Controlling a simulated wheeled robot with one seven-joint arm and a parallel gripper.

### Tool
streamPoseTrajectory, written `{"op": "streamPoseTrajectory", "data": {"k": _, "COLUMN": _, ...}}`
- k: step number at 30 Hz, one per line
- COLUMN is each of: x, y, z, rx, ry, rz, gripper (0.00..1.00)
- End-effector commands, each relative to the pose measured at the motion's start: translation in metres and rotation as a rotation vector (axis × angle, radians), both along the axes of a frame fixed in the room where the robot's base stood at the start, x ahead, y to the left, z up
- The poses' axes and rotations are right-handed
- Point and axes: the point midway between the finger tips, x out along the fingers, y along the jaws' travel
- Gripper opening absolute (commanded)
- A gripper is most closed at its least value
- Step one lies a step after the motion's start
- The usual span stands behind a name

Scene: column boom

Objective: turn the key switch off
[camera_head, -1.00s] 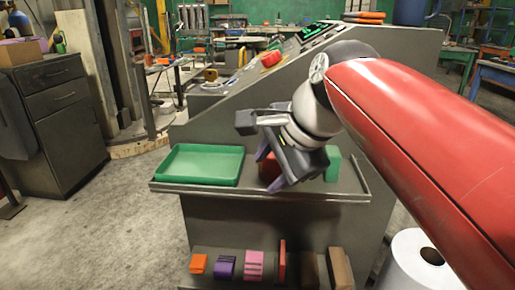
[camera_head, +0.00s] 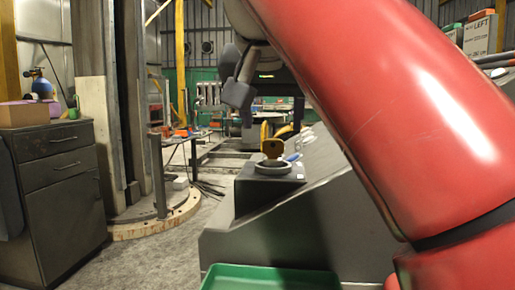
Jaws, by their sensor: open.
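The key switch (camera_head: 273,167) is a round light-grey dial on a dark box on top of the sloped grey console. A brass-yellow key (camera_head: 273,148) stands upright in it, its flat bow facing me. My gripper (camera_head: 236,78) is above and a little left of the key in the picture, apart from it. Its dark fingers are open and look empty. The red arm link hides part of the wrist and the console's right side. I cannot tell the gripper's exact distance from the key.
A green tray (camera_head: 270,278) lies in front of the console (camera_head: 285,235) at the bottom. A dark drawer cabinet (camera_head: 55,185) with a cardboard box stands at left. A pillar on a round base (camera_head: 155,222) stands behind. Floor between cabinet and console is clear.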

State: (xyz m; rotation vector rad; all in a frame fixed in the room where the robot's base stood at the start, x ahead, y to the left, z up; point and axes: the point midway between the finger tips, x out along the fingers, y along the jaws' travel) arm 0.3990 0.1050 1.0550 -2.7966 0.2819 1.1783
Motion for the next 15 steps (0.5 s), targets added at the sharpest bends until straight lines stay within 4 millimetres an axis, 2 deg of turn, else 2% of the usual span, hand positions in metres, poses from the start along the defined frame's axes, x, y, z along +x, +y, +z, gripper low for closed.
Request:
{"op": "streamPoseTrajectory", "data": {"k": 5, "x": 0.003, "y": 0.000, "z": -0.004, "rx": -0.021, "ry": -0.009, "rz": 0.008, "gripper": 0.56}}
{"op": "streamPoseTrajectory", "data": {"k": 15, "x": 0.040, "y": -0.008, "z": -0.042, "rx": -0.020, "ry": -0.008, "rz": 0.006, "gripper": 0.56}}
